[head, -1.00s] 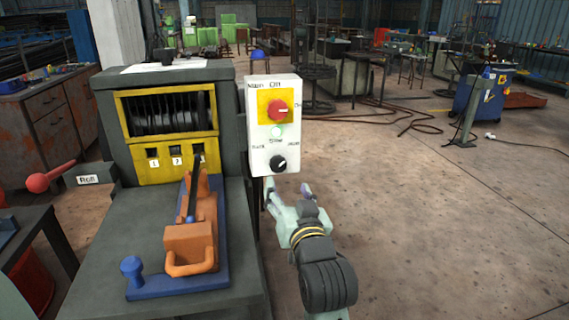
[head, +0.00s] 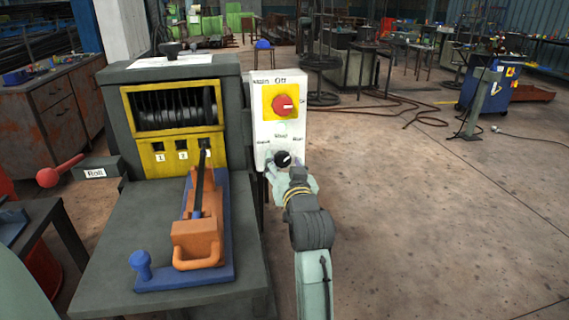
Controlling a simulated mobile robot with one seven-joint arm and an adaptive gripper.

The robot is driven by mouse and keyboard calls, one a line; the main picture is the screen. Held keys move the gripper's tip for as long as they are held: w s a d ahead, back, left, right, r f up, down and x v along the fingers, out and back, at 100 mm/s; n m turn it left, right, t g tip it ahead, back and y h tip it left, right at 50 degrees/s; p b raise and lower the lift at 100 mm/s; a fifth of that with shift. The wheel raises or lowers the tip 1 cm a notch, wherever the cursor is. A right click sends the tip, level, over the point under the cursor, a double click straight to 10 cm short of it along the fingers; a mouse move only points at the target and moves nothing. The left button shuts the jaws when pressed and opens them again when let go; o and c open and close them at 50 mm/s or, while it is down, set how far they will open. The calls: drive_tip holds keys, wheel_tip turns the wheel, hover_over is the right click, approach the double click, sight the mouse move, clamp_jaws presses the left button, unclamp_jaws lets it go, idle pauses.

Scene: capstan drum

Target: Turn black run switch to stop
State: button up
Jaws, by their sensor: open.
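The black run switch (head: 283,158) is a round knob low on the white control panel (head: 263,120). Its white pointer mark appears to point up and to the right, toward the "Run" label. A label at top centre between the side labels is small and blurred, likely "Stop". My gripper (head: 282,166) is open just in front of the knob, with one finger to its lower left and the other to its right. Whether the fingers touch the knob cannot be told. The gripper hides the lower edge of the panel.
A red main switch (head: 285,105) on a yellow plate sits above the knob. The dark machine (head: 115,75) with its yellow drum frame (head: 131,107) stands left of the panel. A red-ended lever (head: 47,177) sticks out at far left. Open floor lies to the right.

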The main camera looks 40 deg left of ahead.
drive_tip(key=c, duration=1.1)
drive_tip(key=shift+c, duration=0.2)
drive_tip(key=shift+n, duration=0.4)
drive_tip(key=n+b, duration=0.1)
drive_tip(key=n, duration=0.3)
drive_tip(key=shift+n, duration=0.3)
drive_tip(key=shift+n+b, duration=0.6)
drive_tip(key=shift+n, duration=1.6)
